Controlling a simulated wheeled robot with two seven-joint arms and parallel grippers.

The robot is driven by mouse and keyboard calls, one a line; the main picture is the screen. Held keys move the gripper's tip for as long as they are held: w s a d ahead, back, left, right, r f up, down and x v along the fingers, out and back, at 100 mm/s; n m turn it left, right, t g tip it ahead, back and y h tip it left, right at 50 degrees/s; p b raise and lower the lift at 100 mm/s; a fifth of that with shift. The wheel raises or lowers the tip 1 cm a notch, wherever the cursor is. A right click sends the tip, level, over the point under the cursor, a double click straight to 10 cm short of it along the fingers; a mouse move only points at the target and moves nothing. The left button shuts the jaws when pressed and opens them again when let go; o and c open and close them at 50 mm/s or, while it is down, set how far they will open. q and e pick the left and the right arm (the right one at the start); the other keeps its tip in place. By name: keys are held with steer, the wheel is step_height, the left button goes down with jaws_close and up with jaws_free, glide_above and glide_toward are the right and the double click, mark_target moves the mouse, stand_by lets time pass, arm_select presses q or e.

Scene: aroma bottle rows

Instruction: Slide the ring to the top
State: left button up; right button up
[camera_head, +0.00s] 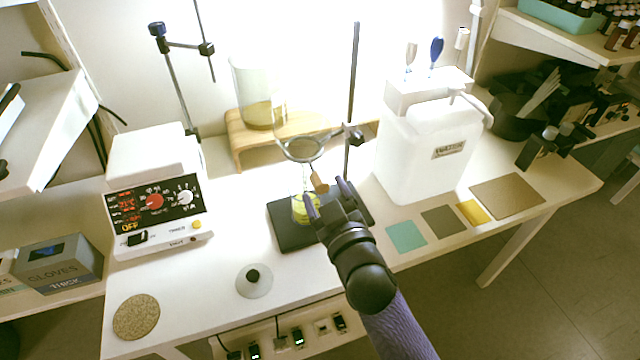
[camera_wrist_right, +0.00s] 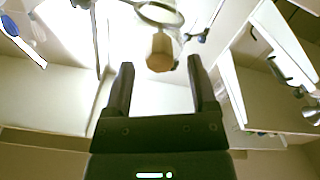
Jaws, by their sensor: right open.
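The metal ring (camera_head: 303,158) is held out to the left of an upright dark rod (camera_head: 353,80) by a clamp (camera_head: 352,137), around the rod's lower half. A wooden handle (camera_head: 319,182) hangs just below the ring. In the right wrist view the ring (camera_wrist_right: 160,14) is at the top edge and the handle's rounded wooden end (camera_wrist_right: 160,55) faces the jaws. My right gripper (camera_head: 326,193) is open, with the handle ahead of its fingertips and nothing visibly gripped. My left gripper is out of view.
Glassware with yellow liquid (camera_head: 302,212) stands on the dark stand base (camera_head: 284,233) below the ring. A glass beaker (camera_head: 258,100) is behind on a wooden riser (camera_head: 237,140). A white jug (camera_head: 420,160) stands right, a control box (camera_head: 155,195) left. The front table is mostly clear.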

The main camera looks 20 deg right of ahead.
mark_target(322, 189)
steer(key=w, duration=0.3)
steer(key=shift+w, duration=0.15)
jaws_close()
stand_by(0.4)
stand_by(0.9)
